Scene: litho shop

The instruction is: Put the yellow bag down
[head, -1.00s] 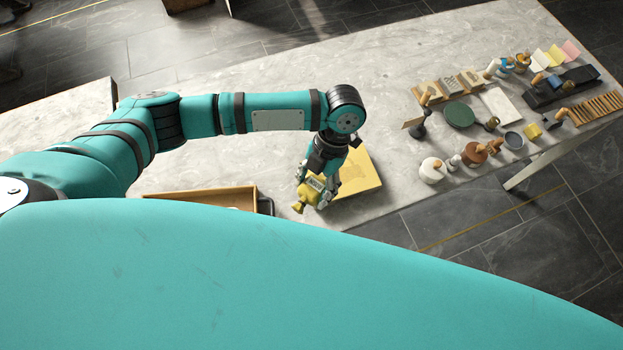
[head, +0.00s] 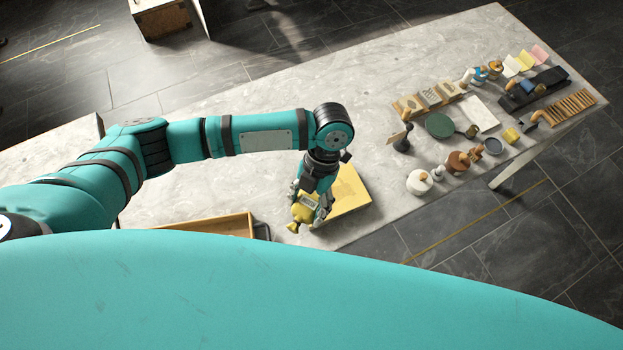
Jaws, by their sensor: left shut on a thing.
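The yellow bag (head: 303,212) is a small, soft-looking pouch with a narrow gathered end pointing toward the lower left. My left gripper (head: 307,203) is shut on it, pointing down at the near edge of the stone table. A flat yellow board or box (head: 350,193) lies on the table just right of the gripper, partly hidden by it. I cannot tell whether the bag touches the table or hangs just above it. My right gripper is not in view.
A wooden tray (head: 249,225) stands left of the bag, partly hidden by my body. The stone table (head: 260,95) is clear behind my arm. Bottles, a green disc (head: 439,126), a white sheet (head: 478,113) and a wooden rack (head: 570,106) crowd its right end.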

